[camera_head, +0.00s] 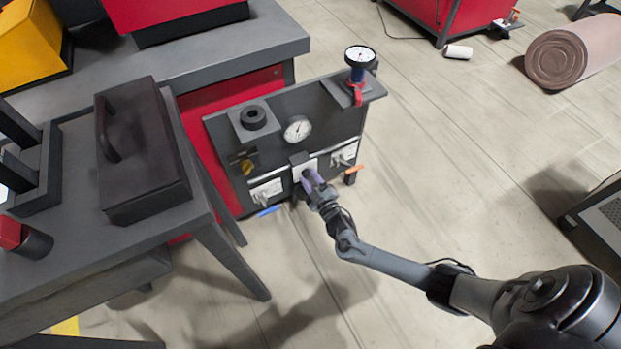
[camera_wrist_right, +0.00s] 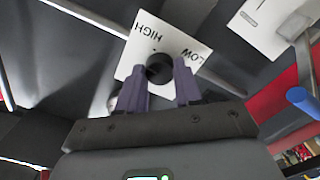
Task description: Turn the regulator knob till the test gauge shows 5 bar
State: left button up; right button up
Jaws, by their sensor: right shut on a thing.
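The regulator knob (camera_wrist_right: 160,68) is black and round, in front of a white plate (camera_wrist_right: 150,45) marked HIGH and LOW in the right wrist view. My right gripper (camera_wrist_right: 160,72) has its two purple fingers on either side of the knob, shut on it. In the head view this gripper (camera_head: 309,179) is at the lower middle of the dark panel (camera_head: 270,115), hiding the knob. A white-faced gauge (camera_head: 359,57) stands at the panel's upper right on a blue and red fitting. A second gauge (camera_head: 298,129) is set in the panel. Neither needle reading is legible. My left gripper is out of view.
A blue lever (camera_head: 269,211) and an orange lever (camera_head: 354,169) stick out on either side of my right gripper. A grey table (camera_head: 200,205) with a dark lidded box (camera_head: 140,150) stands at the left.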

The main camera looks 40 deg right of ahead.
jog(key=shift+r+n+p, duration=0.15)
jog(key=shift+n+p, duration=0.5)
jog(key=shift+n, duration=0.35)
jog(key=n+p, duration=0.1)
jog(key=n, duration=0.1)
jog(key=shift+n, duration=0.3)
jog(key=n+p, duration=0.1)
jog(key=n, duration=0.1)
jog(key=shift+n, duration=0.4)
jog(key=shift+n+p, duration=0.6)
jog(key=shift+n, duration=1.2)
jog(key=o, duration=1)
jog(key=shift+o, duration=0.2)
jog(key=shift+s, duration=0.15)
